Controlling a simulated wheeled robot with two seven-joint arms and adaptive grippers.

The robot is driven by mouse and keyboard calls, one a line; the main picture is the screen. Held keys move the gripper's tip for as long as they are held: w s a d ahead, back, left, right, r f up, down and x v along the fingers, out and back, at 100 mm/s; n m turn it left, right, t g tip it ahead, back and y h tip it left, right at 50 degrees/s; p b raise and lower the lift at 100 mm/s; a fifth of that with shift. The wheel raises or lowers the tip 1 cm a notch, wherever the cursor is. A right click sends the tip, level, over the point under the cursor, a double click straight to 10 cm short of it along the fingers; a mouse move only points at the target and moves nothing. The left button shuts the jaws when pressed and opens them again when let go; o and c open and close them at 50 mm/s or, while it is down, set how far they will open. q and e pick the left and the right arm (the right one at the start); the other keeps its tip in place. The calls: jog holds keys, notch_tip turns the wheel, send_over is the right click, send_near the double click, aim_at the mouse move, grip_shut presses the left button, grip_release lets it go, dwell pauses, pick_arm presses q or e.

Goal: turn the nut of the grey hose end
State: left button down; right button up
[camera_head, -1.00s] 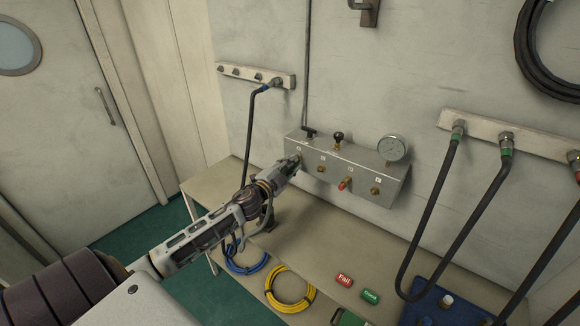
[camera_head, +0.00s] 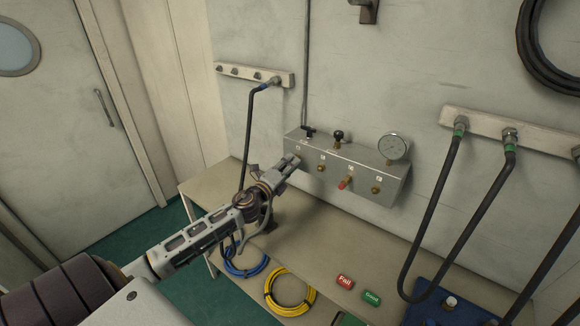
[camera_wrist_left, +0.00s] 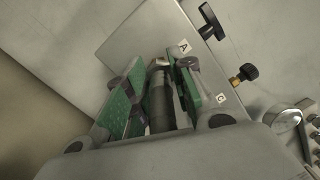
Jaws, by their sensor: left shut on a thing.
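My left gripper (camera_head: 288,164) is at the left end of the grey metal air panel (camera_head: 368,177), at the outlet labelled A. In the left wrist view its green-padded fingers (camera_wrist_left: 160,92) stand on either side of a dark grey hose end (camera_wrist_left: 161,103) and are shut on it. The hose end points at the panel face. The nut is mostly hidden between the fingers, and in the head view the gripper covers the hose end. My right gripper is not in view.
The panel carries black knobs, brass outlets, a red-tipped fitting (camera_head: 345,183) and a gauge (camera_head: 394,147). Hoses hang from a left rack (camera_head: 240,73) and a right rack (camera_head: 484,131).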

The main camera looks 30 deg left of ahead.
pick_arm(q)
jog(key=shift+f+m, duration=0.25)
jog(key=shift+m, duration=0.25)
jog(key=c, duration=1.5)
grip_release()
jog(key=shift+c, duration=0.2)
jog(key=o, duration=0.3)
jog(key=shift+s+a+r, duration=0.1)
jog(key=shift+s, duration=0.1)
jog(key=shift+o, duration=0.2)
jog(key=shift+w+r, duration=0.1)
jog(key=shift+s, duration=0.2)
jog(key=s+f, duration=0.1)
jog(key=s, duration=1)
jog(key=shift+s+f, duration=0.15)
jog(key=shift+s, duration=0.2)
